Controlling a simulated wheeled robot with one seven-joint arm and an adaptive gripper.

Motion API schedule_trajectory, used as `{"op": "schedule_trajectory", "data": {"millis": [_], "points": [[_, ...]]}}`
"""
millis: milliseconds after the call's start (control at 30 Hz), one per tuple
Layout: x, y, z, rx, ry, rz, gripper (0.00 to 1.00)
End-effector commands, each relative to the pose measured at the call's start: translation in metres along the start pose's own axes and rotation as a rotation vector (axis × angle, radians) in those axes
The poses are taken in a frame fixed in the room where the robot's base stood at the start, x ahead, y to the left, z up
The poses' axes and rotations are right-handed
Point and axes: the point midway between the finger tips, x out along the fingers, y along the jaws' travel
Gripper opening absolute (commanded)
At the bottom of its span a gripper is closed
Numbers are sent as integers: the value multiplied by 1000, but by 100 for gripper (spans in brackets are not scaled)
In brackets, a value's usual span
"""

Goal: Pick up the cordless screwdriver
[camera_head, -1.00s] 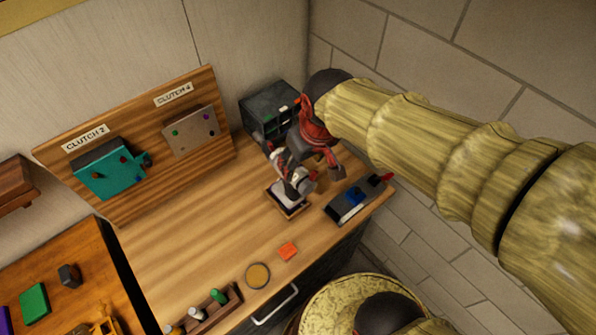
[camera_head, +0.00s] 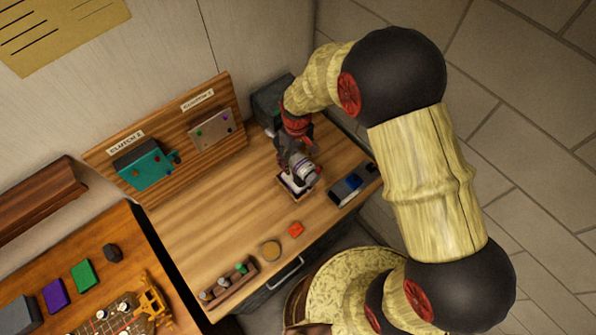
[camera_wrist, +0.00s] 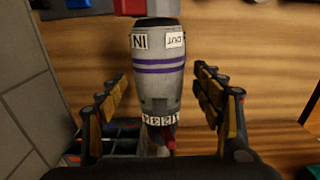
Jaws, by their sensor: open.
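The cordless screwdriver, a pale grey barrel (camera_wrist: 158,68) with purple stripes and "IN" and "OUT" labels, lies between my gripper's fingers in the wrist view. My gripper (camera_wrist: 160,84) is open, with one finger on each side of the barrel and a visible gap on both sides. In the head view the grey barrel (camera_head: 302,168) stands at a small dark-edged tray (camera_head: 298,196) on the workbench. My gripper (camera_head: 298,158) is right at it, and partly hides it.
A clutch board (camera_head: 190,150) stands behind the wooden workbench (camera_head: 225,205). A dark box (camera_head: 268,104) is at the back corner. A grey and blue device (camera_head: 348,188) lies close on the right. An orange piece (camera_head: 296,229) and a round disc (camera_head: 270,250) lie nearer the front.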

Motion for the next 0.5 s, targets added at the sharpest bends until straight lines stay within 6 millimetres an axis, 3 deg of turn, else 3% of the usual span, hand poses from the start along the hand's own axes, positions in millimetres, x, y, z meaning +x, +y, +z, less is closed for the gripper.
{"op": "schedule_trajectory", "data": {"millis": [500], "points": [[59, 1, 1, 2, -1, 0, 67]]}}
